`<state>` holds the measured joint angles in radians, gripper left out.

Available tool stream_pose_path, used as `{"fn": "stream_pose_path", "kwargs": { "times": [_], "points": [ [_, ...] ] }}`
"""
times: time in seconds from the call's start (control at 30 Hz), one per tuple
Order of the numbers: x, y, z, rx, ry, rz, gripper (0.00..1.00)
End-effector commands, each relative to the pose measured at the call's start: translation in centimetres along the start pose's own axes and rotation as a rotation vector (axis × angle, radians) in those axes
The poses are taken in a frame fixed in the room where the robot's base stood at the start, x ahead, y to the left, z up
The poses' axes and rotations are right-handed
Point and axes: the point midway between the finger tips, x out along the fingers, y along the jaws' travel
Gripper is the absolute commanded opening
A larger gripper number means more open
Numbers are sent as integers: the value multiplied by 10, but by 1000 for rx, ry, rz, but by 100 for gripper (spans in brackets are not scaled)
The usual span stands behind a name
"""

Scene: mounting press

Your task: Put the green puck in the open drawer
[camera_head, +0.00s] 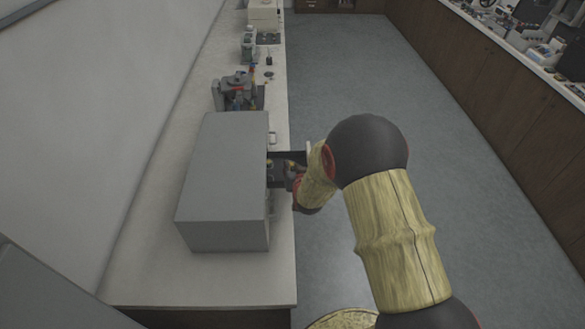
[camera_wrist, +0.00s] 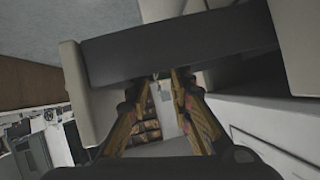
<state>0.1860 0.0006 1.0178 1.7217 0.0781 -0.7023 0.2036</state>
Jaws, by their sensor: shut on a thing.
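The open drawer (camera_head: 287,155) sticks out from the right side of a grey box-shaped cabinet (camera_head: 222,180) on the counter. In the wrist view the drawer's dark wall (camera_wrist: 180,45) crosses the top, with its pale front at the left. My gripper (camera_wrist: 156,82) is at the drawer. Its two fingers converge towards the lower edge of the dark wall, where their tips are partly hidden. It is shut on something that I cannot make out. It shows small and partly covered by my arm in the head view. I cannot see the green puck in either view.
The pale counter (camera_head: 150,240) runs along the left wall, with a red and grey device (camera_head: 238,92) behind the cabinet and bottles farther back. The grey floor (camera_head: 345,75) right of the counter is clear. Another cluttered bench stands at the far right.

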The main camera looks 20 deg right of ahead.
Motion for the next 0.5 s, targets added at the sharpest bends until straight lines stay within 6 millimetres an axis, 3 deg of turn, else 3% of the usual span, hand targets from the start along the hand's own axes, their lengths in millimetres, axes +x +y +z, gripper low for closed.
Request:
{"fn": "stream_pose_path", "kwargs": {
  "times": [0.47,0.5],
  "points": [
    [4,2,8,0,0,0,4],
    [4,2,8,0,0,0,23]
  ]
}}
